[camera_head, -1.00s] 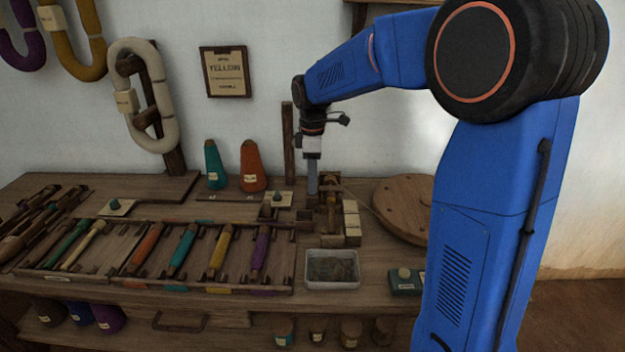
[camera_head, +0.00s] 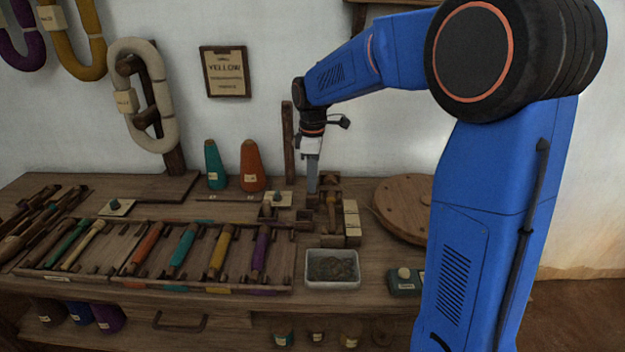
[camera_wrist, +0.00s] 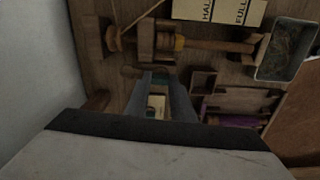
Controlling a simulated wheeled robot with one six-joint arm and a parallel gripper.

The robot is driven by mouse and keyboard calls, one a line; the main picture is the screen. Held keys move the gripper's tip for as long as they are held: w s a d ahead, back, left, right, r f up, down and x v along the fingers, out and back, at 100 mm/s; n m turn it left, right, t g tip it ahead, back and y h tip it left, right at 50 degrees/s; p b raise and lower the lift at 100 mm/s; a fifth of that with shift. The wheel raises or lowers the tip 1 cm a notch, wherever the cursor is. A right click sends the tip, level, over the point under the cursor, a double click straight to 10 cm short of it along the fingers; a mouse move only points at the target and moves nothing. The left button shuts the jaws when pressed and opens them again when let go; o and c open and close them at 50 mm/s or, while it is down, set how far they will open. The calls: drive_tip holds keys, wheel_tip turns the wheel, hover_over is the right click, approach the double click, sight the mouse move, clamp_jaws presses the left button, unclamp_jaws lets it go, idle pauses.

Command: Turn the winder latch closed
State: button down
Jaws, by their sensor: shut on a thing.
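The winder (camera_head: 332,208) is a small wooden frame on the bench, right of the bobbin tray. In the wrist view, its horizontal spindle (camera_wrist: 218,45) carries a yellowish-brown band near a wooden block. My gripper (camera_head: 312,192) points down at the winder's left side. In the wrist view, my gripper (camera_wrist: 159,76) has its two fingers around a small dark bar beside the winder block, which looks like the winder latch (camera_wrist: 133,72). Most of the latch is hidden by the fingers, so its exact angle cannot be told.
A white-rimmed tray (camera_head: 332,284) stands in front of the winder. Pale labelled blocks (camera_head: 351,222) line its right side, with a round wooden disc (camera_head: 402,205) farther right. Teal (camera_head: 214,166) and orange (camera_head: 252,167) cones stand behind left. A wooden post (camera_head: 288,143) rises close behind my gripper.

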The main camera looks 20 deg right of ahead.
drive_tip(key=m, duration=0.8)
drive_tip(key=shift+m, duration=0.3)
drive_tip(key=m, duration=0.4)
drive_tip(key=shift+m, duration=2.1)
drive_tip(key=c, duration=1.5)
unclamp_jaws()
drive_tip(key=shift+r, duration=0.1)
